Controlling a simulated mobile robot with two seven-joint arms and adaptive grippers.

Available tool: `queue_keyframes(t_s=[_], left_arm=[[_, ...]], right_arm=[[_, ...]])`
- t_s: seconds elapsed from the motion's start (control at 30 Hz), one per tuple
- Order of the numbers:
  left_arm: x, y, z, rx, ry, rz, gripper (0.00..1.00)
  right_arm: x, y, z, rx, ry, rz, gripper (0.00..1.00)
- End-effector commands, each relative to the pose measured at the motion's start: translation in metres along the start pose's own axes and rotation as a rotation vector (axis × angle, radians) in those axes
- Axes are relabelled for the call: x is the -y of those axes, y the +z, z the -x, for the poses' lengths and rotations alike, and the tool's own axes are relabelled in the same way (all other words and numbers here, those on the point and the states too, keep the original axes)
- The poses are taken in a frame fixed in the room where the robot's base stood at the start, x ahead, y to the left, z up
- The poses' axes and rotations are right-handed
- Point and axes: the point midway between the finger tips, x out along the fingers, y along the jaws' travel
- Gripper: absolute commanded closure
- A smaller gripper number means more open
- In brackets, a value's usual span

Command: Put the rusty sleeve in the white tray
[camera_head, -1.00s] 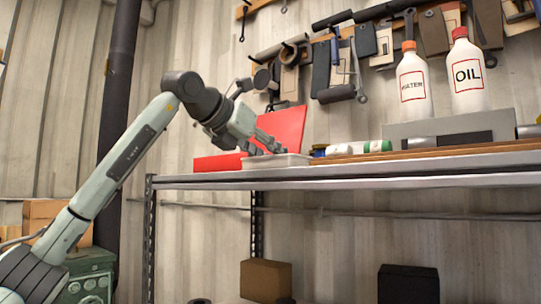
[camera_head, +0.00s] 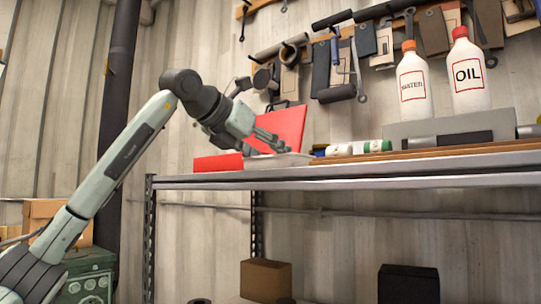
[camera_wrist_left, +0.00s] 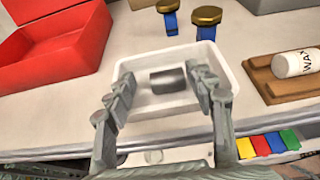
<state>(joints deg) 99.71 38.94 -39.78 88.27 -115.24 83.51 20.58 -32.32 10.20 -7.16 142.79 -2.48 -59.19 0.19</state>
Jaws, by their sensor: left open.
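The white tray (camera_wrist_left: 142,108) stands on the shelf's front part, and its rim shows in the head view (camera_head: 292,160). A short dark grey-brown cylinder, seemingly the rusty sleeve (camera_wrist_left: 168,80), lies on its side on the tray floor. The tray wall hides it in the head view. My left gripper (camera_wrist_left: 164,87) is open above the tray, with one finger on each side of the sleeve and visible gaps to it. In the head view my left gripper (camera_head: 275,144) is just above the tray. My right gripper is not in view.
A red open box (camera_wrist_left: 62,45) stands left of the tray. A white WAX bottle (camera_wrist_left: 296,63) lies on a wooden holder (camera_wrist_left: 272,80) at right. Water (camera_head: 412,84) and oil (camera_head: 468,75) bottles stand farther right.

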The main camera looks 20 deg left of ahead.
Motion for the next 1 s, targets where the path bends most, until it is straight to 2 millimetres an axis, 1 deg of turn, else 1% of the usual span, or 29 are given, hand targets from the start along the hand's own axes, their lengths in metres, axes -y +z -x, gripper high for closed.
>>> queue_keyframes(t_s=[0.03,0.2,0.3,0.43,0.5,0.63,1.0], left_arm=[[-0.002,0.001,0.014,0.008,0.003,-0.001,0.46],[-0.001,0.002,0.054,0.010,0.003,-0.001,0.46],[-0.001,0.002,0.076,0.010,0.003,-0.001,0.46],[-0.001,0.002,0.098,0.010,0.002,-0.001,0.46],[-0.001,0.001,0.106,0.008,0.003,0.000,0.46],[0.000,0.001,0.114,0.007,0.001,0.000,0.46],[0.000,0.001,0.116,0.007,0.001,0.000,0.46]], right_arm=[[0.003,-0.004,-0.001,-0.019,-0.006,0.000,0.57],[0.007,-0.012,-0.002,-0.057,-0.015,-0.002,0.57],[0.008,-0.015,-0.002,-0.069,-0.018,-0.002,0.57],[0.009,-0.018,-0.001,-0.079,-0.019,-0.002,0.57],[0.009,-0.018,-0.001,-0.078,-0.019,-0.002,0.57],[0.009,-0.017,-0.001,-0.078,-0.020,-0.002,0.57],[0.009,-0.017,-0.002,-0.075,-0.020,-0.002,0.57]])
